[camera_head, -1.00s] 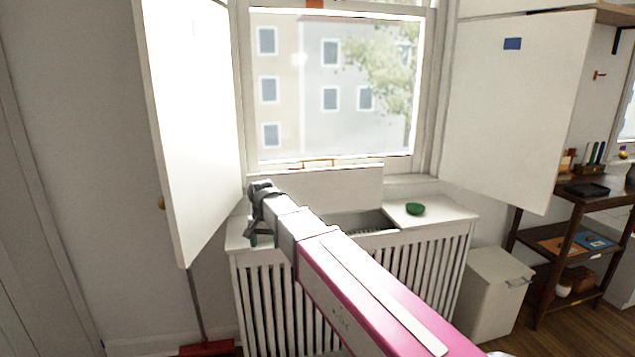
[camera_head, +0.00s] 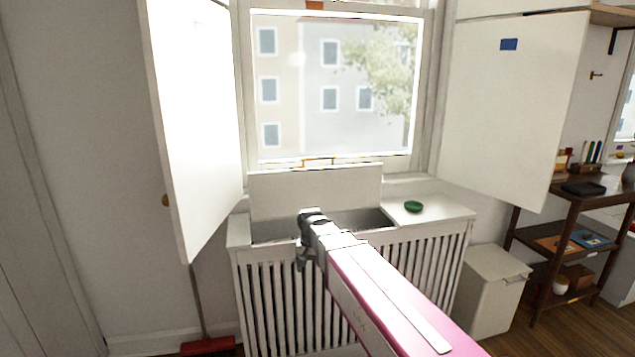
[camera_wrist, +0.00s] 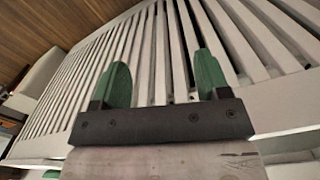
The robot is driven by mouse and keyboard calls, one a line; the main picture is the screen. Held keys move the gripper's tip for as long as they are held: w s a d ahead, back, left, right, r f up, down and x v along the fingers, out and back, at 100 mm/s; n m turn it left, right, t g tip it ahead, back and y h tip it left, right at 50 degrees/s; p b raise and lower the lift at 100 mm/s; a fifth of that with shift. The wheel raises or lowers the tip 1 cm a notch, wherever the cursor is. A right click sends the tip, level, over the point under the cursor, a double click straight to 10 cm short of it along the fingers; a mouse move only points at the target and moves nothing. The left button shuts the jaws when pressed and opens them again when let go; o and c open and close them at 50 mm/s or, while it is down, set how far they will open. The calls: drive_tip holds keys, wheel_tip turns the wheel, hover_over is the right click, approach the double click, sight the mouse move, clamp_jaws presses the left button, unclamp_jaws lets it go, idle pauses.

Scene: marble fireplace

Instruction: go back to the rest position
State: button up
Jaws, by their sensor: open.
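My gripper (camera_head: 306,240) is in front of the white slatted radiator cover (camera_head: 300,305), near its top edge, at the end of my pink and grey arm. In the wrist view the gripper (camera_wrist: 158,85) has two green fingers spread well apart, with nothing between them. The white slats show behind the fingers. A lid (camera_head: 315,192) on the cover's top stands raised below the window, with an open recess in front of it.
A small green bowl (camera_head: 413,206) sits on the cover's top at right. White shutters (camera_head: 195,120) stand open on both sides of the window. A white bin (camera_head: 490,290) and a dark shelf (camera_head: 560,240) stand at right. A red broom (camera_head: 207,346) is at lower left.

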drive_tip(key=s+d+f, duration=0.5)
drive_tip(key=d, duration=0.5)
drive_tip(key=s+d+f, duration=0.5)
drive_tip(key=d+f, duration=0.1)
drive_tip(key=d, duration=0.5)
drive_tip(key=shift+n, duration=0.3)
